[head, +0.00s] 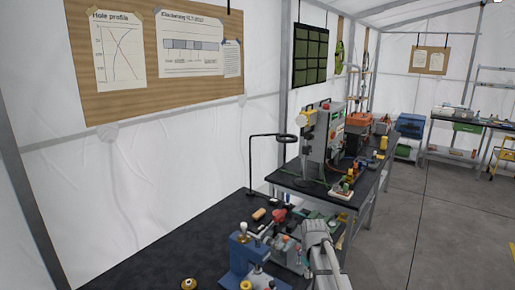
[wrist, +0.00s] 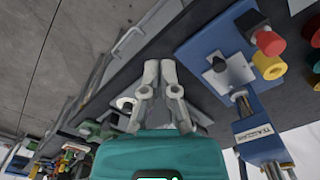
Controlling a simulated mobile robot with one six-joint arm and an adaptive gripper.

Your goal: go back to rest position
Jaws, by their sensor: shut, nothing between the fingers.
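My gripper (wrist: 158,72) shows in the wrist view with its two grey fingertips together and nothing between them. It is above the edge of the dark bench, beside a blue device (wrist: 228,58). In the head view my grey arm reaches in at the bottom centre, and the gripper cannot be made out clearly there. The blue device (head: 240,262) stands on the near bench just left of my arm.
The near dark bench (head: 140,250) has clear room at its left. A black ring stand (head: 250,165) rises at its back. A second bench (head: 300,184) bears a grey machine (head: 322,135). Open grey floor (head: 440,230) lies at the right.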

